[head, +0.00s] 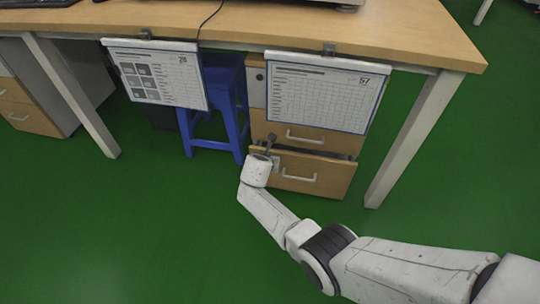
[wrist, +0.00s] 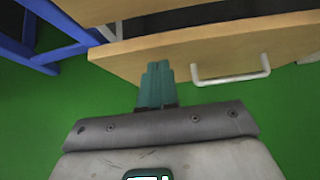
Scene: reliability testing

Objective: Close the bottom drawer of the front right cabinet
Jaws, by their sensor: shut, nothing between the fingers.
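The front right cabinet (head: 257,88) stands under the desk, with wooden drawer fronts and light handles. Its bottom drawer (head: 325,178) sticks out, with a dark gap above its front. In the wrist view this drawer front (wrist: 225,50) spans the top, with its handle (wrist: 232,79) right of my fingers. My gripper (head: 271,142) is at the upper left of the drawer front in the head view. In the wrist view my gripper (wrist: 157,66) is shut and empty, its fingertips overlapping the drawer front left of the handle. I cannot tell whether they touch it.
The upper drawer (head: 325,138) looks shut. A blue stool (head: 226,100) stands just left of the cabinet. A desk leg (head: 415,135) stands to the right. Two hanging sheets (head: 325,95) (head: 158,78) clip to the desk edge. The green floor in front is clear.

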